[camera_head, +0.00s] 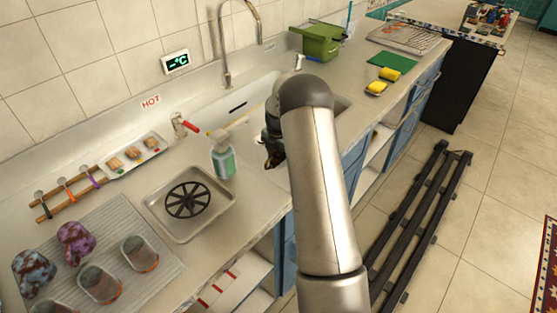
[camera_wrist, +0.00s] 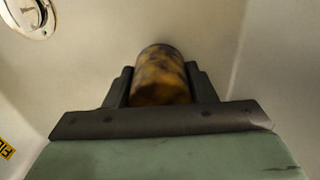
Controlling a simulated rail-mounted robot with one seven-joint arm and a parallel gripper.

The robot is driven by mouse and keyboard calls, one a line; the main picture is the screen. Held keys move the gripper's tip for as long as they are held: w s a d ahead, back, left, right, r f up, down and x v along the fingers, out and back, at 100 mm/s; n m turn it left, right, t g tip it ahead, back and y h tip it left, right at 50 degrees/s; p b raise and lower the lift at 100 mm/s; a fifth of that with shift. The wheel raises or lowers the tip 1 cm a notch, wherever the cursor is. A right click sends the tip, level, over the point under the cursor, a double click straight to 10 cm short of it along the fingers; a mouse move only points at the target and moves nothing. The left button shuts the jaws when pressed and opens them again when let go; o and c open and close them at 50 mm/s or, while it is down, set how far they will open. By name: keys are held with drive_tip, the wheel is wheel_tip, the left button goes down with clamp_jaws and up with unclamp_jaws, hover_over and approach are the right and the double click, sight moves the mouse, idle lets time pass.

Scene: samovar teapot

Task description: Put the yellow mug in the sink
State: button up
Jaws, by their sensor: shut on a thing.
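The yellow mug (camera_wrist: 162,78), mottled yellow and dark brown, is between the fingers of my gripper (camera_wrist: 160,90) in the wrist view. My gripper is shut on it. Behind the mug are the pale floor and walls of the sink (camera_wrist: 95,60), with a round metal drain (camera_wrist: 30,14) at the upper left. I cannot tell whether the mug touches the sink floor. In the head view my arm covers much of the sink (camera_head: 245,105), and the mug is hidden. Part of my gripper (camera_head: 272,152) shows dark at the sink's front edge.
A tall faucet (camera_head: 226,60) stands behind the sink. A soap bottle (camera_head: 223,160) and a small square basin with a black grate (camera_head: 188,200) are on its left.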

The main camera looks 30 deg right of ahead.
drive_tip(key=shift+f, duration=1)
drive_tip(key=shift+f, duration=0.1)
drive_tip(key=shift+f, duration=0.15)
drive_tip(key=o, duration=1)
wheel_tip(320, 180, up, 12)
drive_tip(key=shift+r, duration=0.25)
